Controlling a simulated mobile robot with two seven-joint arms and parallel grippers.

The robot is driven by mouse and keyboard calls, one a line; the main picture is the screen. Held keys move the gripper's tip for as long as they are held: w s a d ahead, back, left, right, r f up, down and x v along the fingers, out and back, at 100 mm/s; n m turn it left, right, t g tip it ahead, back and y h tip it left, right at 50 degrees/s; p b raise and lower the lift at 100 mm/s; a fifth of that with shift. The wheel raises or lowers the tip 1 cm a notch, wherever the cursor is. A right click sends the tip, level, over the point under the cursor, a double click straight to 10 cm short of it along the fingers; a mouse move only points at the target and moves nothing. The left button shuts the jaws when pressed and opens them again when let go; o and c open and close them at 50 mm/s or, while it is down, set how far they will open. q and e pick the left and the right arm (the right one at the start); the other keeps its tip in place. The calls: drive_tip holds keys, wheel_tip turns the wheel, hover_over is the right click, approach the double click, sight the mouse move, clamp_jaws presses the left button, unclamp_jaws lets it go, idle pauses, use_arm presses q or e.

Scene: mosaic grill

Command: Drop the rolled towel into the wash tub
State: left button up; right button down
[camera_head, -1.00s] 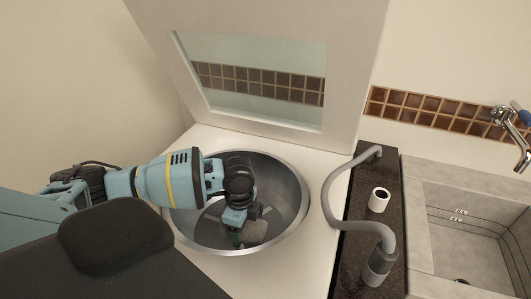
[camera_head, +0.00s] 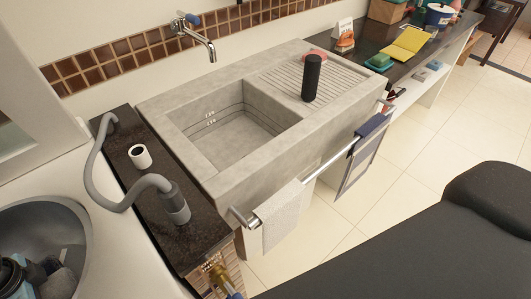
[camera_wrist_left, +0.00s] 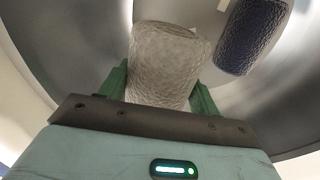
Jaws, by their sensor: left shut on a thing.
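The rolled towel (camera_wrist_left: 168,52) is pale grey and textured. In the left wrist view it stands between the green fingers of my left gripper (camera_wrist_left: 162,88), which is shut on it. Both are inside the round metal drum (camera_head: 72,215) at the left edge of the head view, where only part of the arm and a grey bit of the towel (camera_head: 60,284) show. The concrete wash tub (camera_head: 228,125), with a ribbed board at its right, is in the middle of the head view; its basin looks empty. My right gripper is not in view.
A dark blue roll (camera_wrist_left: 252,35) lies in the drum beside the towel. A dark counter with a grey hose (camera_head: 165,190) and a white cup-like roll (camera_head: 140,156) separates drum and tub. A black cylinder (camera_head: 312,78) stands on the ribbed board. A faucet (camera_head: 196,38) overhangs the basin.

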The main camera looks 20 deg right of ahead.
use_arm(q)
drive_tip(key=shift+r, duration=0.15)
